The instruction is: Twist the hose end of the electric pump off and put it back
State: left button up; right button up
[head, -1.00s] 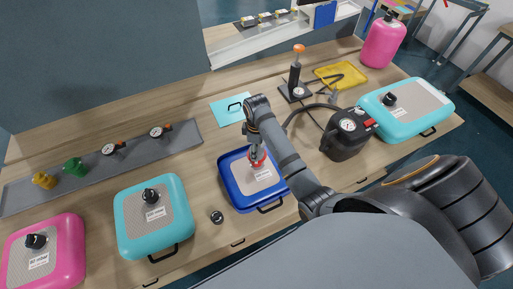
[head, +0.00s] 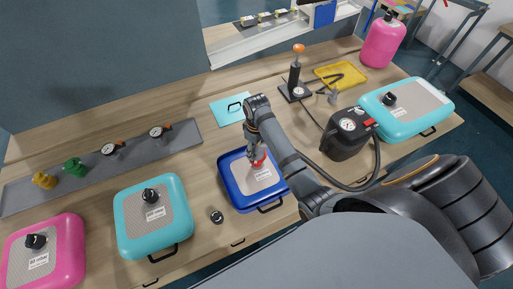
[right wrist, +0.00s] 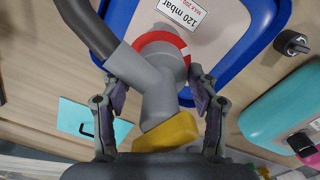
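The electric pump (head: 346,136) is a dark box with a round gauge, standing on the bench right of my right arm. Its black hose (head: 376,160) loops down at the pump's right and runs left, partly behind my arm. Whether the end is seated is hidden. My left gripper is not in view.
Turquoise tracks (head: 128,228) (head: 420,119) and a pink one (head: 70,250) lie along the bench.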

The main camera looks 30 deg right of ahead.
jog(key=o, duration=0.4)
jog(key=shift+c, duration=0.2)
jog(key=shift+r, duration=0.3)
notch_tip(320, 180, up, 7)
jog(key=shift+f, duration=0.1)
